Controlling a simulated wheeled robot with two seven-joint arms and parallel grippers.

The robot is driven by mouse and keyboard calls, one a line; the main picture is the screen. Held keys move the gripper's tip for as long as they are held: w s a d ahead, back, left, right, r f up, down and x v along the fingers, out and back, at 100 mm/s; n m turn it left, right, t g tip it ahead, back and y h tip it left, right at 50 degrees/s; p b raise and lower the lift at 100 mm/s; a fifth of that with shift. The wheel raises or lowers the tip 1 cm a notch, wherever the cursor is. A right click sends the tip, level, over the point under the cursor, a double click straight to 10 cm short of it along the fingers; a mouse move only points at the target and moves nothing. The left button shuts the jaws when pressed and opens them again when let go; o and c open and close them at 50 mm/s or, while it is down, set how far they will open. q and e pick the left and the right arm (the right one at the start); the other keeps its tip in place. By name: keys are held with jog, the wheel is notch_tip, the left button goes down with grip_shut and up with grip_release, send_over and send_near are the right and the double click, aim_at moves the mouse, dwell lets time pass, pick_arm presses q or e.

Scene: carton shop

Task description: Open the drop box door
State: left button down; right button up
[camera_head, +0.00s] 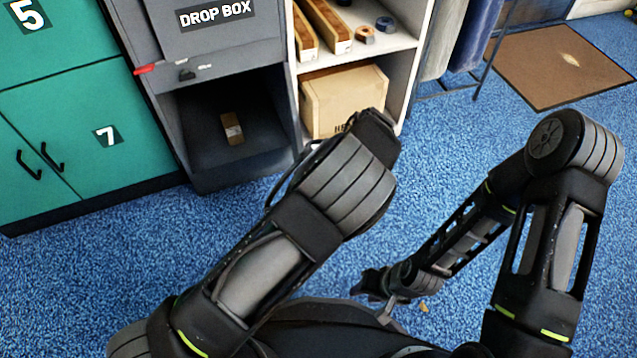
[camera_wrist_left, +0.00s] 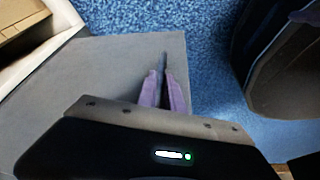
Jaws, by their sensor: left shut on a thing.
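The grey drop box (camera_head: 218,60) stands at upper left in the head view. Its lower compartment is open to view, with a small brown packet (camera_head: 232,128) on its floor. In the left wrist view a flat grey panel (camera_wrist_left: 75,95), which looks like the drop box door, stands beside the shelf. My left gripper (camera_wrist_left: 163,75) is shut at this panel, with a thin dark piece, apparently its handle, at the fingertips. My left arm hides this gripper in the head view. My right gripper (camera_head: 368,284) is low over the carpet, away from the box; its opening is unclear.
Green lockers (camera_head: 75,120) stand left of the drop box. A white shelf unit (camera_head: 402,40) with a carton (camera_head: 343,100) stands to its right. A brown mat (camera_head: 560,65) lies at the back right. Blue carpet is clear in front.

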pick_arm(q)
jog(key=shift+w+d, duration=0.1)
jog(key=shift+d, duration=0.25)
pick_arm(e)
jog(key=shift+d, duration=0.3)
pick_arm(q)
jog(key=c, duration=1.5)
grip_release()
jog(key=shift+w, duration=0.1)
